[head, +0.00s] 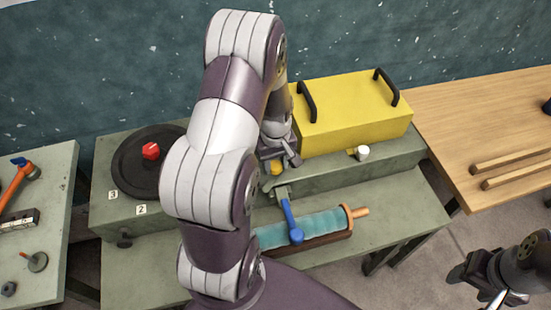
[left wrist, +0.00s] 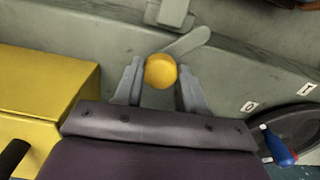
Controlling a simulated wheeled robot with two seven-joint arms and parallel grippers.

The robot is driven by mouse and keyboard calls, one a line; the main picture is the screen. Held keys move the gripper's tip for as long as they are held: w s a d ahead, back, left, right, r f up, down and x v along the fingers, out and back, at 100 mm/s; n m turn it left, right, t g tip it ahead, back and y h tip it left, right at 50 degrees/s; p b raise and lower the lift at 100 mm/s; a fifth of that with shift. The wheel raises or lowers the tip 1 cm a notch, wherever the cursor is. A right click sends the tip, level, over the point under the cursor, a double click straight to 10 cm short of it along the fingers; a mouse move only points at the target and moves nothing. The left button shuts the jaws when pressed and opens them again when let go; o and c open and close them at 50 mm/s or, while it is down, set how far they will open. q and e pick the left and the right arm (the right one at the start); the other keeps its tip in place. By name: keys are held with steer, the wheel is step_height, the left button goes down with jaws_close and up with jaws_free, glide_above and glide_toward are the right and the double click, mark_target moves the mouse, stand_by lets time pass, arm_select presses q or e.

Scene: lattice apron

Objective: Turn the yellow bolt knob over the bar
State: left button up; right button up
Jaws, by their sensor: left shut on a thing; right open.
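The yellow bolt knob (head: 276,168) shows in the head view at the front face of the green-grey bench, partly hidden by my left gripper (head: 281,160). In the left wrist view the round yellow knob (left wrist: 160,70) sits between the two grey fingers of my left gripper (left wrist: 160,82), which is shut on it. A flat grey bar (left wrist: 186,42) lies right beside the knob and slants up to the right; I cannot tell whether it touches the knob. My right gripper (head: 490,278) is open and empty at the lower right of the head view, away from the bench.
A yellow box (head: 350,115) with black handles stands right of my left gripper. A wooden table (head: 490,115) stands at right.

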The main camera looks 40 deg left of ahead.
arm_select(q)
steer(key=n, duration=0.2)
steer(key=n+p, duration=0.1)
steer(key=shift+r+n, duration=0.2)
steer(key=shift+n, duration=0.2)
steer(key=shift+w+n+p, duration=0.1)
steer(key=shift+n+p, duration=0.35)
steer(key=shift+n, duration=1.45)
steer(key=shift+a, duration=0.1)
steer(key=o, duration=1)
steer(key=shift+o, duration=0.4)
steer(key=shift+f, duration=0.1)
